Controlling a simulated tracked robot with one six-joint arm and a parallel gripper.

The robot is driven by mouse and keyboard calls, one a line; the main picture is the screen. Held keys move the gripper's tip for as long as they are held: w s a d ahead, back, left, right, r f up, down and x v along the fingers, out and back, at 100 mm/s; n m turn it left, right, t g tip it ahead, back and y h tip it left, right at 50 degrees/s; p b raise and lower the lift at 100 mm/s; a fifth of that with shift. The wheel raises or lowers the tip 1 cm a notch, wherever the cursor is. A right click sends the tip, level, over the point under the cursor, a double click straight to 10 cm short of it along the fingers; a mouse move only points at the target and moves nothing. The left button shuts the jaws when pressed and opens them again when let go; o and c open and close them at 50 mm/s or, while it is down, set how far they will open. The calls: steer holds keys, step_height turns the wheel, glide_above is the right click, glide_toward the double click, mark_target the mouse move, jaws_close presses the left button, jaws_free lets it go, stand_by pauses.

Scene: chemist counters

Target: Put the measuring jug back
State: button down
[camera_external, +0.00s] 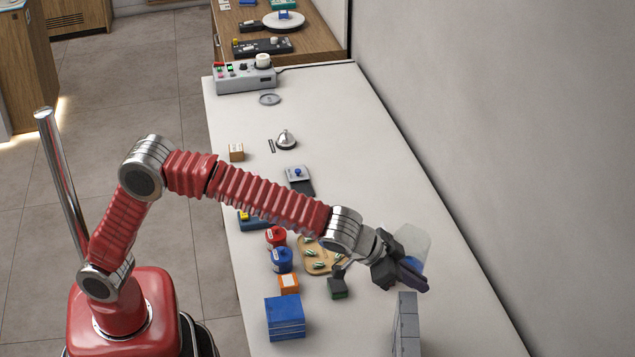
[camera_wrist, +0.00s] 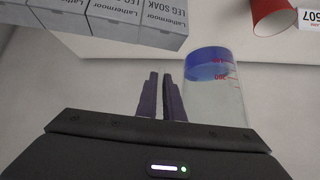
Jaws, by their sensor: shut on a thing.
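The measuring jug (camera_wrist: 215,100) is clear, with red markings and a blue band at its far end in the wrist view. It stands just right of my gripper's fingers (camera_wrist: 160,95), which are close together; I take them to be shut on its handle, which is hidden. In the external view the pale, see-through jug (camera_external: 417,241) is partly behind my gripper (camera_external: 422,284), near the wall side of the counter (camera_external: 345,115). Whether the jug touches the counter is not clear.
Grey Lathermoor boxes (camera_external: 407,325) stand close in front of my gripper. The counter farther back along the wall is clear.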

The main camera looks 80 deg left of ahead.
mark_target(410, 239)
steer(key=w+a, duration=0.1)
steer(key=a, duration=0.4)
steer(key=w+a+f+n+y, duration=0.1)
steer(key=a, duration=0.4)
steer(key=w+a+n+y, duration=0.1)
steer(key=a, duration=0.4)
steer(key=shift+w+f, duration=0.4)
steer(key=a+f+n+y, duration=0.1)
steer(key=a+f+n, duration=0.1)
steer(key=a, duration=1.6)
steer(key=s+a+f+n+y, duration=0.1)
steer(key=a+f+n, duration=0.1)
steer(key=a, duration=1.7)
steer(key=shift+f+g+y, duration=0.3)
steer(key=shift+f+g, duration=0.1)
steer(key=shift+f, duration=0.5)
steer(key=shift+w+r, duration=0.1)
steer(key=shift+f, duration=3.15)
steer(key=shift+f, duration=0.15)
steer(key=shift+f, duration=1.7)
